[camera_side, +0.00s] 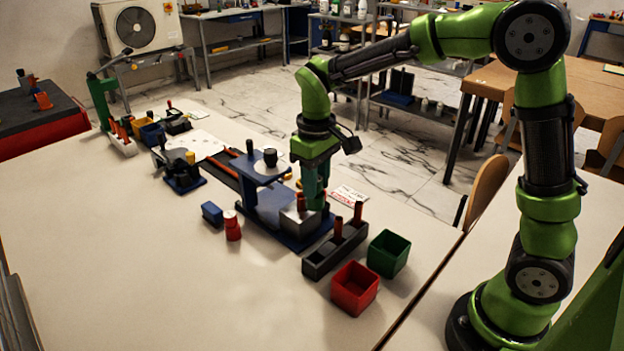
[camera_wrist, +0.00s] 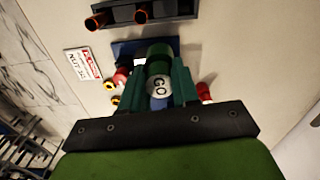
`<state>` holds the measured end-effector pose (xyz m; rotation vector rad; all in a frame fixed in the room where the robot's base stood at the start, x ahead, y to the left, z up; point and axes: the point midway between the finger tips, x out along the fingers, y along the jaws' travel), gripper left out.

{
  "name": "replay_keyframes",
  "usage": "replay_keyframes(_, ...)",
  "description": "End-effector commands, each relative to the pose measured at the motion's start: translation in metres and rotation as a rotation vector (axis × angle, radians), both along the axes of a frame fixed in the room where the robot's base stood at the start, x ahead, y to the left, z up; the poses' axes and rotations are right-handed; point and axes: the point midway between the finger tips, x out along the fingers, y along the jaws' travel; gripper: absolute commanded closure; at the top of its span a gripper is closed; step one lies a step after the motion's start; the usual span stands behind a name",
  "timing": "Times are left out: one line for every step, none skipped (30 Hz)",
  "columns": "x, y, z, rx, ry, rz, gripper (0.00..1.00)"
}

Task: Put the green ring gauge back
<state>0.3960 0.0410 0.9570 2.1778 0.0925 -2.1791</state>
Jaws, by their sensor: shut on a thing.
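My gripper (camera_side: 315,196) points down over the blue-based fixture (camera_side: 282,238), beside its grey metal block (camera_side: 297,222). In the wrist view my gripper (camera_wrist: 160,90) is shut on a green round gauge (camera_wrist: 159,56) with a grey face marked GO. In the side view the gauge cannot be told apart from the green fingers. The rack also shows at the top of the wrist view (camera_wrist: 118,14). Whether the held gauge touches the fixture is hidden.
A red bin (camera_side: 355,289) and a green bin (camera_side: 388,254) stand close to the rack. A red piece (camera_side: 232,226) and a blue block (camera_side: 212,214) stand left of the fixture. A printed card (camera_side: 350,194) lies behind. The table's front left is clear.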

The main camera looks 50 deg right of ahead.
Motion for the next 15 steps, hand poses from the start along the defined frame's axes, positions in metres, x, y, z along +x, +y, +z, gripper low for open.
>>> replay_keyframes(0.015, 0.018, -0.009, 0.0, 0.004, 0.02, 1.0)
replay_keyframes(0.023, 0.027, -0.012, 0.0, 0.003, 0.024, 1.0)
replay_keyframes(0.034, 0.041, -0.018, -0.001, 0.003, 0.027, 1.0)
replay_keyframes(0.042, 0.051, -0.022, -0.001, 0.003, 0.028, 1.0)
replay_keyframes(0.05, 0.06, -0.025, -0.001, 0.002, 0.026, 1.0)
replay_keyframes(0.059, 0.072, -0.029, -0.001, 0.001, 0.021, 1.0)
replay_keyframes(0.065, 0.08, -0.031, -0.001, 0.001, 0.016, 1.0)
replay_keyframes(0.071, 0.087, -0.033, -0.001, -0.001, 0.01, 1.0)
replay_keyframes(0.077, 0.094, -0.034, -0.001, -0.001, -0.002, 1.0)
replay_keyframes(0.081, 0.098, -0.034, -0.002, -0.002, -0.01, 1.0)
replay_keyframes(0.085, 0.101, -0.033, -0.001, -0.002, -0.02, 1.0)
replay_keyframes(0.089, 0.103, -0.032, -0.001, -0.003, -0.034, 1.0)
replay_keyframes(0.091, 0.104, -0.03, 0.0, -0.002, -0.042, 1.0)
replay_keyframes(0.093, 0.104, -0.028, 0.0, -0.003, -0.052, 1.0)
replay_keyframes(0.094, 0.104, -0.028, -0.001, -0.002, -0.06, 1.0)
